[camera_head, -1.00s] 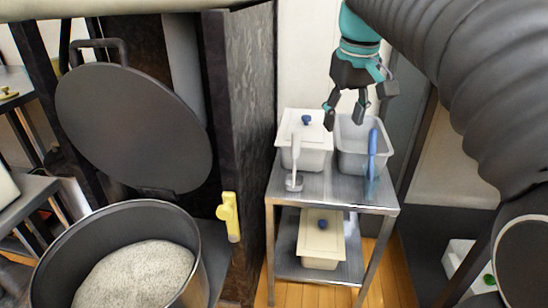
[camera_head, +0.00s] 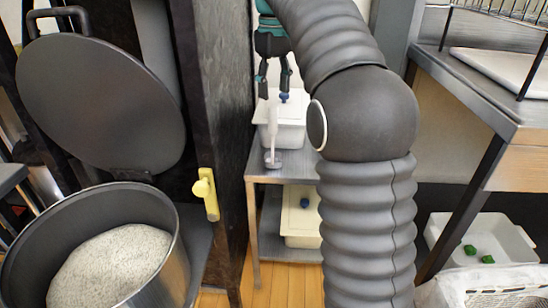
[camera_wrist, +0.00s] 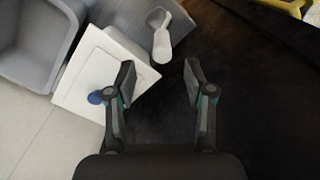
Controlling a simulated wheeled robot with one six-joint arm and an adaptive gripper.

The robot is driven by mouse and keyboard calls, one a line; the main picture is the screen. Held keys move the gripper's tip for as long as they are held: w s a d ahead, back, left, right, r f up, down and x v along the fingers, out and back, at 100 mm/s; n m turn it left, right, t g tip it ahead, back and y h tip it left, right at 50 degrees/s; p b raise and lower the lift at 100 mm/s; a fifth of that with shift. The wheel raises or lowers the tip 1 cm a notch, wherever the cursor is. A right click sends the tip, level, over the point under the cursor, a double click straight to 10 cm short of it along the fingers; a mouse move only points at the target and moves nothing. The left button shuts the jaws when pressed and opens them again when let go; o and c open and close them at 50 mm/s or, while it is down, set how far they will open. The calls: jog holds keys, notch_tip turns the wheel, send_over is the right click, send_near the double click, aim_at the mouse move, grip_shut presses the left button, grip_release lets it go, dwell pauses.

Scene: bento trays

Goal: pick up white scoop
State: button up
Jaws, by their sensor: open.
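The white scoop (camera_head: 271,138) stands upright against the front of a white lidded container on the cart's top shelf, its head low on the shelf. In the wrist view the scoop (camera_wrist: 161,44) shows at the top, beyond my fingertips and between their lines. My gripper (camera_head: 273,92) is open and empty, above the container near the scoop's upper end.
The white lidded container (camera_head: 292,130) has a blue knob (camera_wrist: 95,97). A grey bin (camera_wrist: 35,45) stands beside it. A dark panel (camera_head: 215,110) rises left of the cart (camera_head: 255,173). A pot of rice (camera_head: 172,240) is at lower left.

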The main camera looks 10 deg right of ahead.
aim_at(272, 106)
jog(key=f+b, duration=0.2)
jog(key=f, duration=0.6)
jog(key=shift+a+f, duration=0.1)
jog(key=shift+a, duration=0.1)
grip_shut()
